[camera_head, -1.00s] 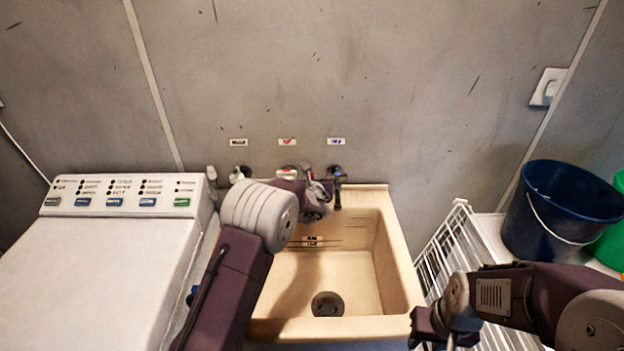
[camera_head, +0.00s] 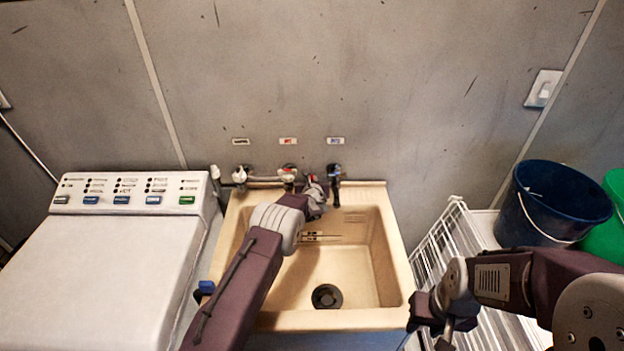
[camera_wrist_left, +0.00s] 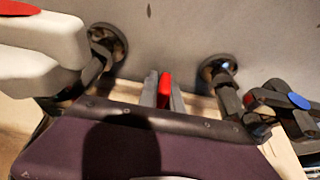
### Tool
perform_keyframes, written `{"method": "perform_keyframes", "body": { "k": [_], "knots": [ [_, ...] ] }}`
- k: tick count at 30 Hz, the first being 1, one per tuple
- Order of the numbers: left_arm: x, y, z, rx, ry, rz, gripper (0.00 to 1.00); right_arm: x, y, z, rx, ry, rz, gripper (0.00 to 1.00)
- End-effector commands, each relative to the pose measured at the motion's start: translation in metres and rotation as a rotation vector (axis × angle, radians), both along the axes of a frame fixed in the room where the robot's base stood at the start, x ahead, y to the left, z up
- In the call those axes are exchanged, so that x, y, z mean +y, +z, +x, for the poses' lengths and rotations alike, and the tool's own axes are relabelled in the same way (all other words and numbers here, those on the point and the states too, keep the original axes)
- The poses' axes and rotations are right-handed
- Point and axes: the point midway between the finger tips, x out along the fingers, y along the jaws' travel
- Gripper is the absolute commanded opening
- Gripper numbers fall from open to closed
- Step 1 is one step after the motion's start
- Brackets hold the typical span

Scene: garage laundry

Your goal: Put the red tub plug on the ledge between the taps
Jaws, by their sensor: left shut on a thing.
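The red tub plug (camera_wrist_left: 165,88) shows in the left wrist view as a red piece between the two grey fingers of my left gripper (camera_wrist_left: 164,92). The gripper is shut on it. In the head view my left gripper (camera_head: 318,190) is over the back of the tub, between the red-marked tap (camera_head: 288,174) and the blue-marked tap (camera_head: 334,174). The cream ledge (camera_head: 362,188) runs along the tub's back under the taps. Whether the plug touches the ledge I cannot tell. My right gripper (camera_head: 440,322) hangs right of the tub; its jaw state is unclear.
The cream tub (camera_head: 345,270) has a dark drain (camera_head: 327,296). A third tap (camera_head: 240,176) stands at the left. A white washer (camera_head: 100,270) is left of the tub. A white wire rack (camera_head: 440,240), a blue bucket (camera_head: 550,205) and a green bucket (camera_head: 612,240) are at right.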

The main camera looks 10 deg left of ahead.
Motion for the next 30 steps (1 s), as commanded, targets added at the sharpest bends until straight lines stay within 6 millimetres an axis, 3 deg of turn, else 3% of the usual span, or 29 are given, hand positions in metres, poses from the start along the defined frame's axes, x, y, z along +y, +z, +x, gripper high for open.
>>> {"method": "perform_keyframes", "body": {
  "k": [10,11,12,13,24,30],
  "knots": [
    [0.0,-0.004,0.0,-0.001,0.0,0.0,0.0,0.0,-0.007,0.0,0.0,0.0,0.0,0.36],
    [0.0,-0.003,0.0,0.0,0.0,0.0,0.18,0.0,-0.005,0.0,0.0,0.0,0.0,0.36],
    [0.0,-0.003,0.0,0.0,0.0,0.0,0.29,0.0,-0.005,0.0,0.0,0.0,0.0,0.36],
    [0.0,-0.003,0.0,0.0,0.0,0.0,0.31,0.0,-0.005,0.0,0.0,0.0,0.0,0.36],
    [0.0,0.004,0.0,0.0,0.0,0.0,0.31,0.0,0.003,0.0,0.0,0.0,0.0,0.36],
    [-0.004,0.009,-0.018,0.0,0.001,0.001,0.31,0.0,-0.003,0.0,0.0,0.0,0.0,0.36]
  ]
}}
